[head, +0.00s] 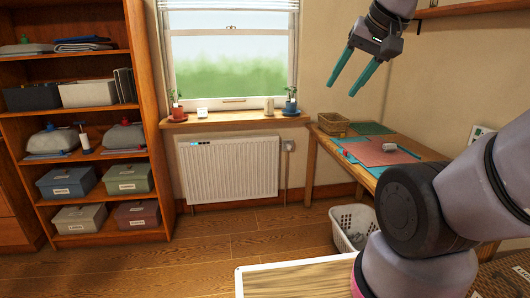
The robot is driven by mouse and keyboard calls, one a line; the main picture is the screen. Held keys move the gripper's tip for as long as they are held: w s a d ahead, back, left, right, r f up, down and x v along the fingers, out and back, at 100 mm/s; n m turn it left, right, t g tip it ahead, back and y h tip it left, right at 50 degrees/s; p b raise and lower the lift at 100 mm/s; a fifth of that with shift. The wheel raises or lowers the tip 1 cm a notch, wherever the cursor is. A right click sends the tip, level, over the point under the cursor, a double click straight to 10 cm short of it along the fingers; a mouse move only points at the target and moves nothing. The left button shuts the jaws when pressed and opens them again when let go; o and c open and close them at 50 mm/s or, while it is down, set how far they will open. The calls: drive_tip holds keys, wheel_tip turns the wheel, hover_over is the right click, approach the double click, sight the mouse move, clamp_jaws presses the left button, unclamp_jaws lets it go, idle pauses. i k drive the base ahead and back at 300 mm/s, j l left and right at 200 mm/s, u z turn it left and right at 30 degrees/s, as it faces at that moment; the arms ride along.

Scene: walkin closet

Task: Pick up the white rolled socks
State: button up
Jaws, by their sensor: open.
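My gripper (341,90) is raised high in the upper right of the head view, in front of the wall beside the window. Its two teal fingers point down and to the left, apart, with nothing between them. A small whitish lump (389,147) lies on the pink mat on the wooden table at right. It may be the white rolled socks, but it is too small to tell for certain. My gripper is well above the table and apart from this lump.
The wooden table (420,150) stands along the right wall, with a wicker basket (333,123) at its far end. A white laundry basket (345,226) stands on the floor below. A radiator (230,171) is under the window. A filled shelf unit (150,120) stands left. The middle floor is clear.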

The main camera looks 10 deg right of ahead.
sight(388, 147)
drive_tip(key=i+u, duration=0.3)
drive_tip(key=i, duration=1.5)
drive_tip(key=i+z, duration=0.9)
drive_tip(key=z, duration=0.15)
drive_tip(key=i+z, duration=0.2)
drive_tip(key=z, duration=0.15)
drive_tip(key=i+z, duration=0.15)
drive_tip(key=z, duration=0.2)
drive_tip(key=i+z, duration=0.2)
drive_tip(key=z, duration=0.15)
